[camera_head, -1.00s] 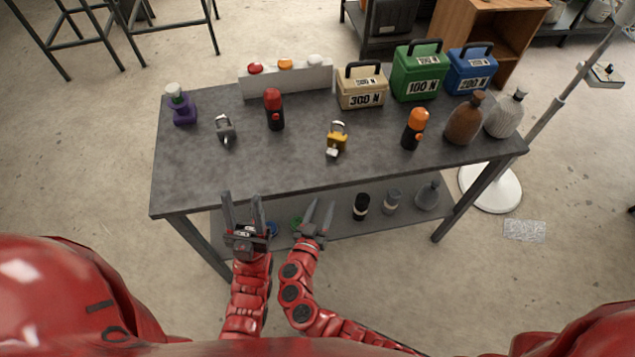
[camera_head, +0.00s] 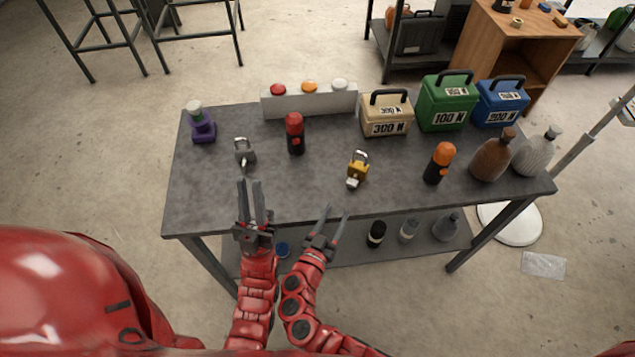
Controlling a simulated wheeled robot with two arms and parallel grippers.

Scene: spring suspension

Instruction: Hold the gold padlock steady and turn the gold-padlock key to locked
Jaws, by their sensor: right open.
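The gold padlock (camera_head: 358,169) stands on the dark grey table (camera_head: 300,195), right of the middle, with its shackle at the top. A small pale piece, seemingly its key (camera_head: 352,183), shows at its lower front; its turn position is too small to tell. My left gripper (camera_head: 252,185) is open and empty at the table's front edge, below the grey padlock. My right gripper (camera_head: 337,212) is open and empty near the front edge, below and left of the gold padlock. Neither gripper touches a padlock.
A grey padlock (camera_head: 244,152) stands at the left. A red-topped bottle (camera_head: 295,134), an orange-topped bottle (camera_head: 438,164), a brown bottle (camera_head: 492,158) and a button box (camera_head: 310,102) stand around. Weight boxes, such as the green one (camera_head: 446,103), line the back. The table's front middle is clear.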

